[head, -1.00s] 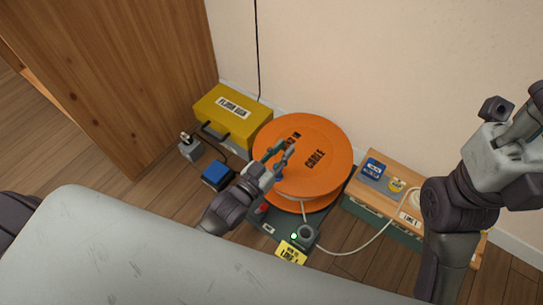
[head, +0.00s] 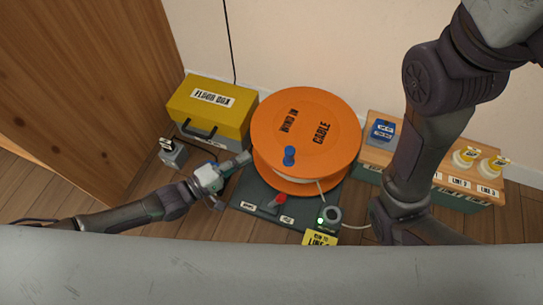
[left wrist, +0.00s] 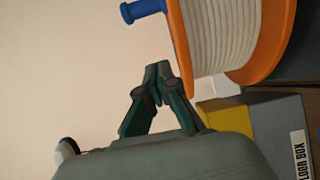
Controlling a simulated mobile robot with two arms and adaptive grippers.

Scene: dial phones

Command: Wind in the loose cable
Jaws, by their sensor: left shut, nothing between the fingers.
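The orange reel (head: 335,110), marked "WIND IN CABLE", lies on a dark base (head: 245,203). A blue crank knob (head: 289,156) stands on its top near the front. Pale cable is wound on the drum (left wrist: 220,35). A loose white cable (head: 356,227) runs past a grey ring (head: 332,214) at the base's front right and passes behind my right arm. My left gripper (head: 246,158) is beside the reel's left edge, away from the knob. In the left wrist view its fingertips (left wrist: 157,72) are together and empty. My right gripper is out of view.
A yellow floor box (head: 212,107) stands left of the reel, with a grey plug block (head: 172,153) before it. A red switch (head: 281,199) is on the base front. A wooden-topped box (head: 375,150) with labelled plugs (head: 465,156) stands right, partly behind my right arm.

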